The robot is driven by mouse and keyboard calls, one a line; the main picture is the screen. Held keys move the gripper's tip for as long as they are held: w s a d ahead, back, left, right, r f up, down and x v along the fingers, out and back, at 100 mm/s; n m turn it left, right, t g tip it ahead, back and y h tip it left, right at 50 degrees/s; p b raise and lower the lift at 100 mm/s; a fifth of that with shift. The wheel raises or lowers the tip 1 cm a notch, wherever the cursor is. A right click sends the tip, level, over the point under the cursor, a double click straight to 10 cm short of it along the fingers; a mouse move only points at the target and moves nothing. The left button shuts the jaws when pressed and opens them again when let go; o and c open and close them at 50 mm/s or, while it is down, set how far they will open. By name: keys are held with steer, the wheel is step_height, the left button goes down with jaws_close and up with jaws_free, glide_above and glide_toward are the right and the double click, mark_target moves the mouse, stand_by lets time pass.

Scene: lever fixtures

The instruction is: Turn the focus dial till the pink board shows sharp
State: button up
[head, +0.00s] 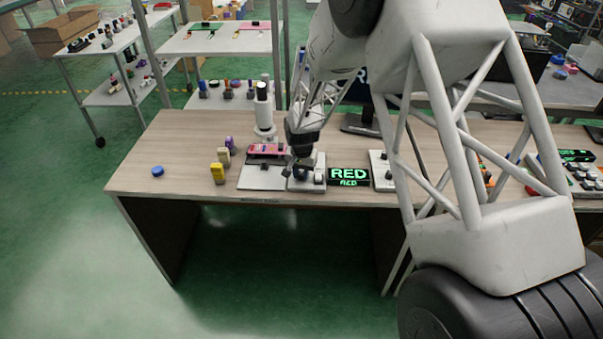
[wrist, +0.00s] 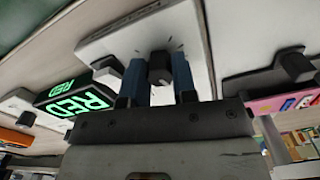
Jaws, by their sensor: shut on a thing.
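The pink board (head: 268,149) stands at the back of a pale plate on the desk, left of my gripper. Its coloured markings are too small to judge as sharp or blurred; part of it shows at the right edge of the wrist view (wrist: 292,104). My gripper (head: 302,172) is low over a white panel (wrist: 112,42). In the wrist view, its two blue fingers are shut on a dark dial knob (wrist: 160,68), one finger on each side. In the head view the knob is mostly hidden by the gripper.
A black sign with green "RED" letters (head: 348,176) stands right of the panel. A white cylinder device (head: 264,112) stands behind the pink board.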

mark_target(302, 173)
stand_by(0.3)
steer(key=o, duration=0.9)
steer(key=shift+r, duration=0.1)
steer(key=shift+r, duration=3.8)
